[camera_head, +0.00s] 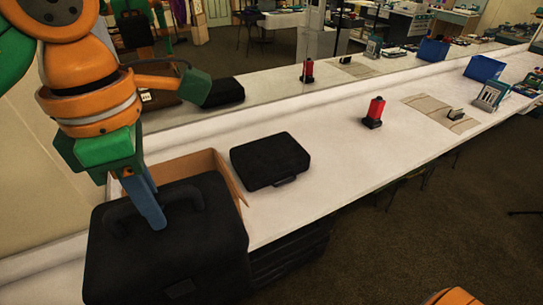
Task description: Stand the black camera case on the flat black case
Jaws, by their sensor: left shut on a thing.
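The black camera case (170,252) is large and upright, its handle on top, at the lower left of the head view. My left gripper (150,207) comes down from above and is shut on the handle. The flat black case (270,160) lies on the white table (330,180), to the right of and beyond the camera case, apart from it. Its top looks bare. The camera case's underside is out of frame, so I cannot tell whether anything supports it. My right gripper is not in view.
An open cardboard box (228,178) stands behind the camera case, partly hidden. A red and black object (374,112) stands farther right, then a striped mat (440,112) and blue bins (484,69). A mirror along the back repeats these things. Table right of the flat case is clear.

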